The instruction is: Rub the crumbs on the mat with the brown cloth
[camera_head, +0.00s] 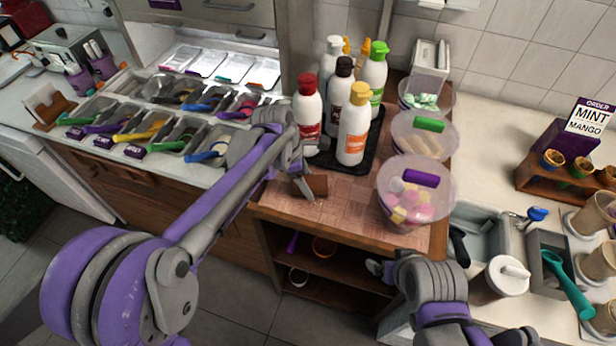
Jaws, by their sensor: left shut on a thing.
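The brown cloth (317,186) is a small folded piece at the front left of the reddish-brown mat (347,192), which lies on the wooden counter. My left gripper (306,187) reaches over the counter from the left and is shut on the cloth, low over the mat. I cannot tell whether the cloth presses on the mat. The crumbs are too small to make out, and my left gripper hides part of the mat. My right gripper (378,269) is low in front of the counter, and its jaws are not clear.
A black tray (346,170) with several sauce bottles stands behind the cloth. Tubs with coloured lids, the nearest holding marshmallows (412,207), line the counter's right side. Topping bins (150,132) lie at left. A sink and cups (595,215) are at right.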

